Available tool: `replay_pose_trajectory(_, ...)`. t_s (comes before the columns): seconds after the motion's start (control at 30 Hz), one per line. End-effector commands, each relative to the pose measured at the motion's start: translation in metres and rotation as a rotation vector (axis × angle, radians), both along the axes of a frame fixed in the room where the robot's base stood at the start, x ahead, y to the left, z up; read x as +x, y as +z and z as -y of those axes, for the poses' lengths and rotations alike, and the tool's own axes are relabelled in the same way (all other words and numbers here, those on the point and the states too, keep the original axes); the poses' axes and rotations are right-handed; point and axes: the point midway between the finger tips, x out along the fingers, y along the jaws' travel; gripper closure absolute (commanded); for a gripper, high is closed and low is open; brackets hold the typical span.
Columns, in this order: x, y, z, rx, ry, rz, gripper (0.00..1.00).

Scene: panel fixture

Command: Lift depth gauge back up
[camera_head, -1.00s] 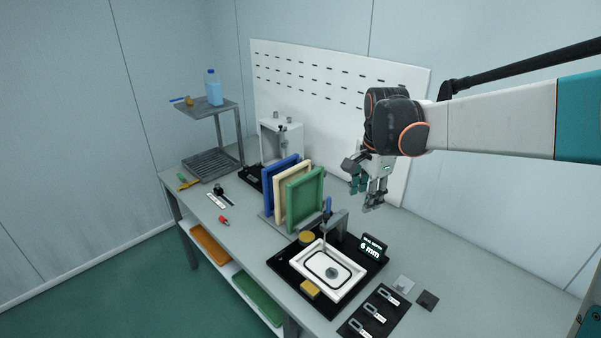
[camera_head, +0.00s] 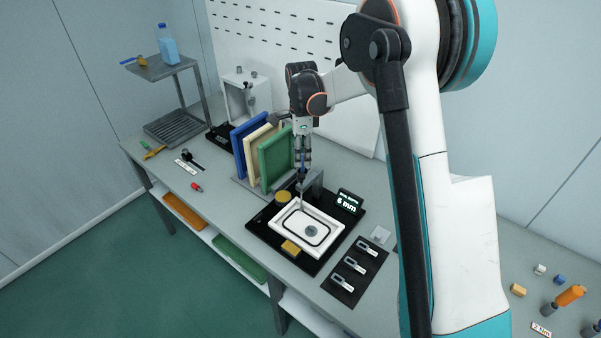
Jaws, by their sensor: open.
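The depth gauge (camera_head: 301,192) stands on the black fixture base at the middle of the bench, its thin rod reaching down towards the white framed panel (camera_head: 321,221). A black display (camera_head: 348,201) behind the panel reads 6 mm.
Blue, cream and green panels (camera_head: 275,156) stand in a rack just left of my gripper. A black mat (camera_head: 356,270) with several tags lies at the front right. A pegboard (camera_head: 285,50) stands behind.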

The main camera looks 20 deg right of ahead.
Motion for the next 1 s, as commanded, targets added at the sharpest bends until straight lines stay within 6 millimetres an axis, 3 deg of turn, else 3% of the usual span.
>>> replay_pose_trajectory(0.2, 0.000, -0.044, 0.000, 0.000, 0.001, 0.000, 0.57)
replay_pose_trajectory(0.4, 0.000, -0.072, 0.000, 0.000, 0.001, 0.000, 0.57)
replay_pose_trajectory(0.87, 0.000, -0.084, 0.000, 0.000, 0.001, 0.000, 0.57)
replay_pose_trajectory(1.0, 0.000, -0.084, 0.000, 0.000, 0.001, 0.000, 0.84)
